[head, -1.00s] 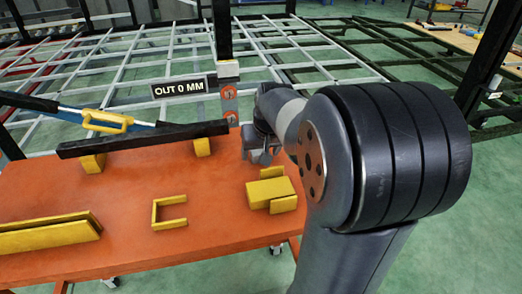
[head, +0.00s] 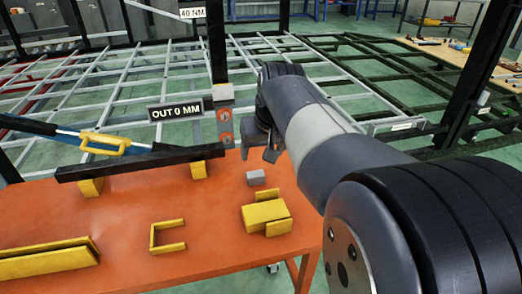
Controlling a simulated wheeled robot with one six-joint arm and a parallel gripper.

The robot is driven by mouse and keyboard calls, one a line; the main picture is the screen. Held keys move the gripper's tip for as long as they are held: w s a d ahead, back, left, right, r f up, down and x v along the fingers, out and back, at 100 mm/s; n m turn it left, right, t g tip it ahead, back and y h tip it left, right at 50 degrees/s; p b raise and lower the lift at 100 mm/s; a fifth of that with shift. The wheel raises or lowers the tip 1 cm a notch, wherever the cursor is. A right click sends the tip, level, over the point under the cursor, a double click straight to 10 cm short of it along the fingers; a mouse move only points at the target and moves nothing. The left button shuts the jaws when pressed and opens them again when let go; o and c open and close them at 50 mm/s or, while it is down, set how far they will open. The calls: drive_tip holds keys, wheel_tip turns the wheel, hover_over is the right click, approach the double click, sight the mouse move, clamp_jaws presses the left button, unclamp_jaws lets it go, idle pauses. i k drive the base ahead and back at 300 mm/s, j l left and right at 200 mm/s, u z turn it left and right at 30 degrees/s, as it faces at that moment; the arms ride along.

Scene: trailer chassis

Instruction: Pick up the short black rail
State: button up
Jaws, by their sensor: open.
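The short black rail (head: 140,163) lies level across two yellow blocks, the left block (head: 90,187) and the right block (head: 198,169), near the back edge of the orange table. My gripper (head: 258,153) is open and empty. It hangs beyond the rail's right end, apart from it in the picture. My arm reaches in from the lower right and hides part of the scene behind it.
The orange table (head: 130,215) also carries a small grey block (head: 255,177), a yellow U-shaped piece (head: 168,237), a yellow block stack (head: 266,216) and a long yellow channel (head: 45,260). A black post with an "OUT 0 MM" sign (head: 179,111) rises behind. A blue tool with a yellow grip (head: 102,143) lies behind the rail.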

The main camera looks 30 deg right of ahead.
sight(145, 161)
drive_tip(key=u, duration=1.5)
drive_tip(key=z, duration=0.95)
drive_tip(key=i+j+z, duration=0.15)
drive_tip(key=j+z, duration=0.15)
drive_tip(key=j, duration=0.15)
drive_tip(key=i+j+z, duration=0.1)
drive_tip(key=j+z, duration=0.2)
drive_tip(key=j, duration=0.15)
drive_tip(key=j+z, duration=0.35)
drive_tip(key=i+j, duration=0.05)
drive_tip(key=j, duration=0.05)
